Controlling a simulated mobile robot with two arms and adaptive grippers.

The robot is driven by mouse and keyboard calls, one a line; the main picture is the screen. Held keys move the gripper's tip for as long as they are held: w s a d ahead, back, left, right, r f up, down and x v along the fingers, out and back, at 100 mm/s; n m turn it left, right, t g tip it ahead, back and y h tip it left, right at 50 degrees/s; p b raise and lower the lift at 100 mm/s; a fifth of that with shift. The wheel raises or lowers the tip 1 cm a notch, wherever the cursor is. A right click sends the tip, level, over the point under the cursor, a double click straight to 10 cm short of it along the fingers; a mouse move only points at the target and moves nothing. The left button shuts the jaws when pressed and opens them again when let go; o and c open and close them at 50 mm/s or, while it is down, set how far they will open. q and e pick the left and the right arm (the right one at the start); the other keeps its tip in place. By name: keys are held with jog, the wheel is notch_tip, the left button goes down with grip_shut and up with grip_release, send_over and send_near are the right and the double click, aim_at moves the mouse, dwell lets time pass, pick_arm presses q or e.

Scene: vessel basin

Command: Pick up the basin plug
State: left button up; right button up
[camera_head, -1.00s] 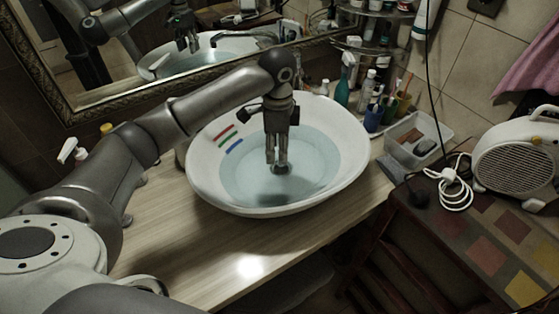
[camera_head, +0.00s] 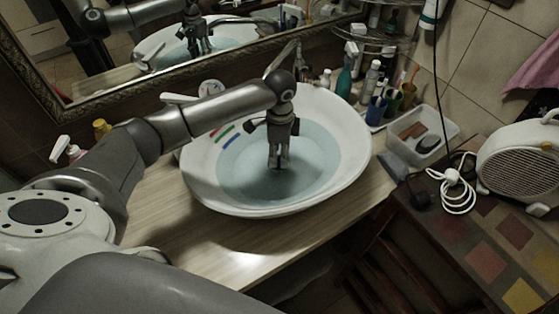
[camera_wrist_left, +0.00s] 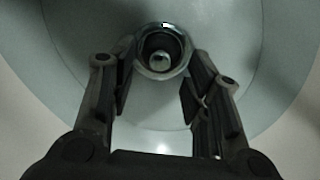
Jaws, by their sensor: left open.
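The basin plug (camera_wrist_left: 158,62) shows in the left wrist view as a round metal knob inside a shiny drain ring, at the bottom of the basin. My left gripper (camera_wrist_left: 160,78) is open and empty, with one finger on each side of the drain area. I cannot tell how far the fingertips are above the plug. In the head view my left gripper (camera_head: 278,166) points down into the water of the white basin (camera_head: 355,160), and the plug is not clear beneath it. My right gripper is not in view.
Bottles and cups (camera_head: 376,108) stand behind the basin on the right. A clear plastic box (camera_head: 450,133) and a white fan heater (camera_head: 520,165) are further right. A framed mirror (camera_head: 160,60) runs along the back. The wooden counter (camera_head: 200,240) in front is clear.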

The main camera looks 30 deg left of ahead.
pick_arm(q)
jog(key=shift+f, duration=1.3)
grip_shut()
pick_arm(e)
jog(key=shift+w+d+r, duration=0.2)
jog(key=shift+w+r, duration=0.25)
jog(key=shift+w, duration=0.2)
pick_arm(q)
jog(key=shift+r, duration=0.15)
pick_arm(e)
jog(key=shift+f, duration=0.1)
